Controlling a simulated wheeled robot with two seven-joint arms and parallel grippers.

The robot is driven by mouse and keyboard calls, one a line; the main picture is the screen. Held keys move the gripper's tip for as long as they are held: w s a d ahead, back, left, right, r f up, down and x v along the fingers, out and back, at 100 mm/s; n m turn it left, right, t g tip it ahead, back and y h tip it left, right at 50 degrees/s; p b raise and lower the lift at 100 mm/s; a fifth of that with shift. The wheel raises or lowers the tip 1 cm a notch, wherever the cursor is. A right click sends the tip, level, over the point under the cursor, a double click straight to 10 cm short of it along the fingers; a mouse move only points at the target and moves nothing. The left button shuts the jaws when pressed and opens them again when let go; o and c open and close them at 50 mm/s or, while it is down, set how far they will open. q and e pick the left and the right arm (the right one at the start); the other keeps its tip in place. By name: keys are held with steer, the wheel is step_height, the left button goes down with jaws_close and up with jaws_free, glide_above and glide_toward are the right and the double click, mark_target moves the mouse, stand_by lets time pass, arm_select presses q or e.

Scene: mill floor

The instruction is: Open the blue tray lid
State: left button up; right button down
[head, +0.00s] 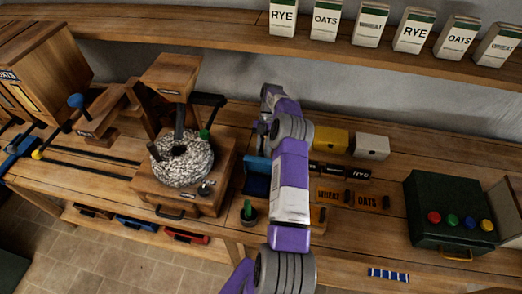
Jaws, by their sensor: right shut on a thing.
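The blue tray (256,187) sits on the bench just left of my right arm, which covers its right side. A brighter blue panel (258,165), which looks like its lid, stands raised at the tray's back. My right gripper (262,143) is at the panel's upper edge, behind my purple and grey arm. It is shut on the lid, though the fingertips are mostly hidden. My left gripper is not in view.
A millstone (182,160) on a wooden base stands left of the tray. Yellow (331,140) and white (371,146) boxes and a dark green case (446,212) are to the right. Labelled cartons line the shelf above.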

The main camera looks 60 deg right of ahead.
steer(key=shift+w+a+f, duration=0.25)
steer(key=shift+f, duration=0.05)
steer(key=c, duration=1.3)
jaws_free()
steer(key=o, duration=0.4)
steer(key=shift+w, duration=0.25)
steer(key=shift+c, duration=0.2)
step_height(320, 180, up, 10)
steer(key=shift+s, duration=0.2)
steer(key=shift+d, duration=0.15)
